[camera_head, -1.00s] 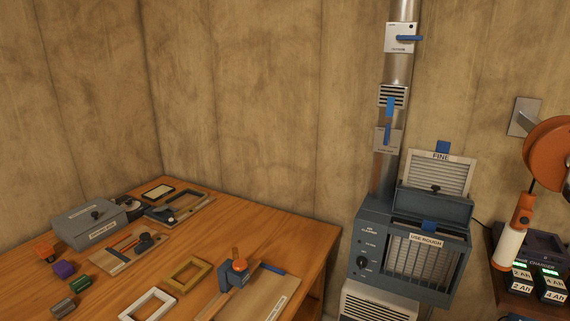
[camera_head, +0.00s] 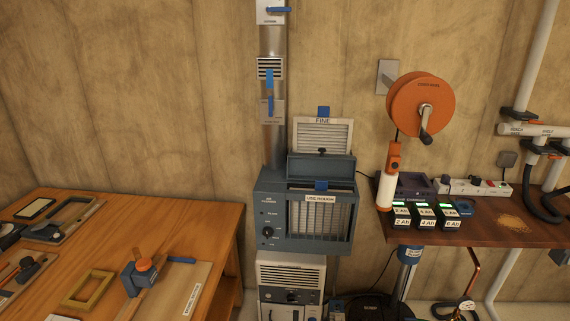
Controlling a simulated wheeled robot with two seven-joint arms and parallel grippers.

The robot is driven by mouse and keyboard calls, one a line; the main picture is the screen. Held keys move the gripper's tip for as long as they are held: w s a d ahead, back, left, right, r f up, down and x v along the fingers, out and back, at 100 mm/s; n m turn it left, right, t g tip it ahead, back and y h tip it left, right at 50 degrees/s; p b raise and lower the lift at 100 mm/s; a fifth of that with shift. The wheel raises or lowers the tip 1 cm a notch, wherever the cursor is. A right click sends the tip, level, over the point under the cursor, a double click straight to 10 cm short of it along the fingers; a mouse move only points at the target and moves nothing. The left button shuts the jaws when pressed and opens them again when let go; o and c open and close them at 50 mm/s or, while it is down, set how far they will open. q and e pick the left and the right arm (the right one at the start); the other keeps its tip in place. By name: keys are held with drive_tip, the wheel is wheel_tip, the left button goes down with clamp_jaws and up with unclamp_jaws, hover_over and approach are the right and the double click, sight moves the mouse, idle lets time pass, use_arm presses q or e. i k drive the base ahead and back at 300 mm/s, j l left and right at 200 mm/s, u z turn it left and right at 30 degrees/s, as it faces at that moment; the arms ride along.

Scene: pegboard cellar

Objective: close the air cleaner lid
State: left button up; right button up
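The air cleaner (camera_head: 303,243) is a blue-grey box against the wall, between the wooden bench and the right-hand shelf. Its lid (camera_head: 321,167) stands raised at the back of the box top, with a small dark knob on it. A framed filter marked FINE (camera_head: 323,134) with a blue tab stands upright behind the lid. A second filter marked USE ROUGH (camera_head: 320,214) shows in the front opening, its blue tab at the top edge. Neither of my grippers is in view.
The wooden bench (camera_head: 215,222) at left holds a jig with an orange knob (camera_head: 143,264) and a yellow frame (camera_head: 88,289). A metal duct (camera_head: 272,145) rises behind the cleaner. At right, a dark wooden shelf (camera_head: 480,232) carries battery chargers, below an orange cord reel (camera_head: 420,105).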

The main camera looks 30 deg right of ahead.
sight(321, 164)
drive_tip(key=z, duration=1.7)
